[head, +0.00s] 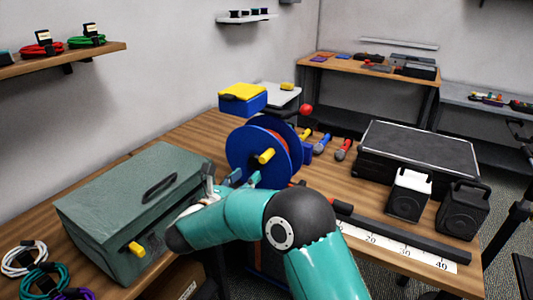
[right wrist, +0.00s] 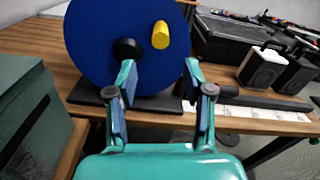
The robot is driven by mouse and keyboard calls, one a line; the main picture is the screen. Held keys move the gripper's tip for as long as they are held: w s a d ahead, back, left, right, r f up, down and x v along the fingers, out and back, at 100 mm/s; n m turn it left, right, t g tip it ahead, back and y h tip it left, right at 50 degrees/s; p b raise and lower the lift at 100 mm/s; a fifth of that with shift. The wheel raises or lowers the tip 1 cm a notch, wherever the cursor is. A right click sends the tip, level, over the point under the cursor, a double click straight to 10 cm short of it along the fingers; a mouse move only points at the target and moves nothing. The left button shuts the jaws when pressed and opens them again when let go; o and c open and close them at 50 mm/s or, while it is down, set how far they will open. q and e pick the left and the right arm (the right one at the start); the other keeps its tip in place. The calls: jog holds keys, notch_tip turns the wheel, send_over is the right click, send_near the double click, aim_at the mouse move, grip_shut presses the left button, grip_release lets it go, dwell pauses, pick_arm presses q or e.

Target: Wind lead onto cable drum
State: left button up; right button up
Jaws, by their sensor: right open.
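The cable drum (head: 240,143) stands upright on the wooden bench, with blue flanges, red between them and a yellow crank knob (head: 266,156). In the right wrist view the drum's blue face (right wrist: 95,35) fills the upper left, with the yellow knob (right wrist: 160,35) and a dark hub. My right gripper (head: 245,178) is in front of the drum's lower part. In the right wrist view its fingers (right wrist: 160,88) are apart with nothing between them, below the knob. I cannot make out a loose lead at the drum. My left gripper is not in view.
A green metal box (head: 105,205) stands left of my right arm. Coiled leads (head: 30,258) lie at the lower left. A black case (head: 415,150), two small speakers (head: 408,195) and a white ruler strip (head: 400,246) with a dark bar occupy the right side.

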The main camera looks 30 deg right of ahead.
aim_at(266, 157)
jog(key=p+x, duration=0.2)
jog(key=x, duration=0.8)
jog(key=shift+p, duration=0.35)
jog(key=shift+w+d, duration=0.4)
jog(key=shift+d, duration=0.2)
jog(key=shift+c, duration=0.4)
grip_shut()
